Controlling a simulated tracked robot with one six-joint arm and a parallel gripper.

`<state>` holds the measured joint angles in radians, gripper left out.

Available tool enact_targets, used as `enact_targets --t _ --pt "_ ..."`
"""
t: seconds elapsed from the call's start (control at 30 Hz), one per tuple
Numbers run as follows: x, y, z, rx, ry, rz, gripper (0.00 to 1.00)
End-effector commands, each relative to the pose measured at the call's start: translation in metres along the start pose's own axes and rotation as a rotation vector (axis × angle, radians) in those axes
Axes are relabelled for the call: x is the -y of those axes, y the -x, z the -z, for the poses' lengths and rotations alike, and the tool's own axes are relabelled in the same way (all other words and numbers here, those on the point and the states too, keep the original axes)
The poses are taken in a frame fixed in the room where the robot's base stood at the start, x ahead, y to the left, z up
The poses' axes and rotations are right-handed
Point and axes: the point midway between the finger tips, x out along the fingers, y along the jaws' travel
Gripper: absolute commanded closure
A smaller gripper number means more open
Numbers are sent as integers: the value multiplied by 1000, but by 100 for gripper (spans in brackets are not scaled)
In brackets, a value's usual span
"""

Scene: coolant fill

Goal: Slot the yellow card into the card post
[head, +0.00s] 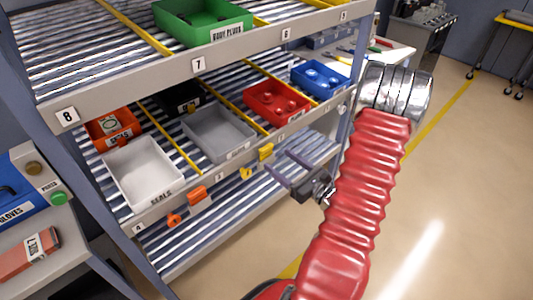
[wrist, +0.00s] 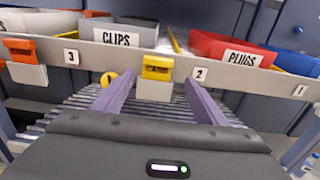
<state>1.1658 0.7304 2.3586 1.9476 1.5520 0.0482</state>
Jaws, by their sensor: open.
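In the head view, the yellow card (head: 265,152) is just beyond my fingertips. My gripper (wrist: 157,82) is open, one purple finger on each side of the card and block, with visible gaps. In the head view, my gripper (head: 277,160) reaches toward the rail from the right. I cannot make out the card post for certain.
An orange piece (wrist: 19,49) with a pale block sits further left on the rail. A yellow round piece (wrist: 109,78) is beside my left finger. Grey (head: 219,133), red (head: 276,104) and white (head: 142,172) bins stand on the shelf. Open floor (head: 460,200) lies right.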

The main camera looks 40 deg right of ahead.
Motion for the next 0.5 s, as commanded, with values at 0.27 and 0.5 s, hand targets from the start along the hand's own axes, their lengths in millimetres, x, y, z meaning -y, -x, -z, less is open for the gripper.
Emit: enact_targets --t 0.27,0.5 --pt "0 0 0 0 -1 0 34" --pt "-3 -12 0 -1 0 -3 34"
